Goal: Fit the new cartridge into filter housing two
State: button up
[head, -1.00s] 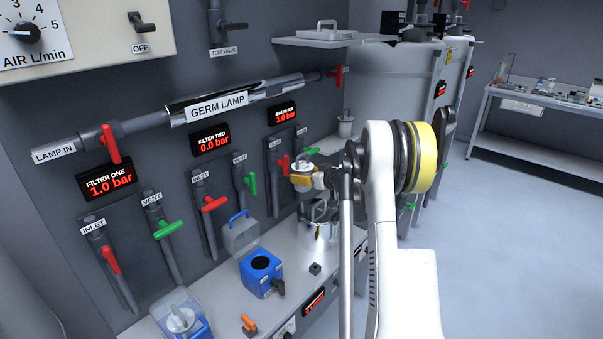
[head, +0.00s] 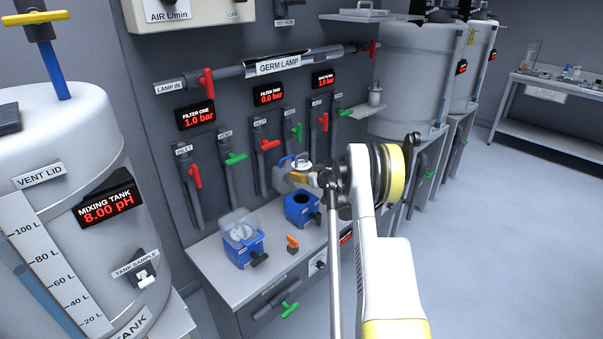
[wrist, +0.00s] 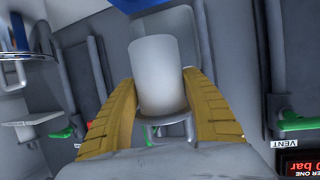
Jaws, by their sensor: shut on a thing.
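My gripper (head: 301,177) has yellow fingers shut on a white cylindrical cartridge (head: 296,164). The cartridge also shows between my fingers in the wrist view (wrist: 158,62). In the head view my gripper is above filter housing two (head: 296,214), an open blue block with a dark round hole, on the bench under the "FILTER TWO" display (head: 268,95), which reads 0.0 bar. The cartridge is apart from the housing. A pale clear cover with a blue handle (head: 282,165) is partly hidden behind my gripper.
Filter housing one (head: 243,240), blue with a clear cover, stands to the left on the bench (head: 207,257). A small orange-topped part (head: 293,243) sits in front. Red inlet (head: 269,145) and green vent (head: 296,131) handles stick out from the wall pipes behind.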

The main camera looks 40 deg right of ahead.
aim_at(302, 185)
jog(key=shift+b, duration=0.4)
notch_tip(302, 185, down, 6)
jog(key=b, duration=0.4)
jog(key=shift+r, duration=0.1)
jog(key=shift+b, duration=0.9)
dwell(1.2)
jog(key=shift+f+b, duration=2.05)
jog(key=shift+f, duration=0.6)
dwell(0.3)
jog(key=o, duration=1.7)
jog(key=shift+o, duration=0.2)
jog(key=shift+s+r, duration=0.1)
jog(key=shift+s, duration=0.05)
jog(key=shift+v, duration=2.85)
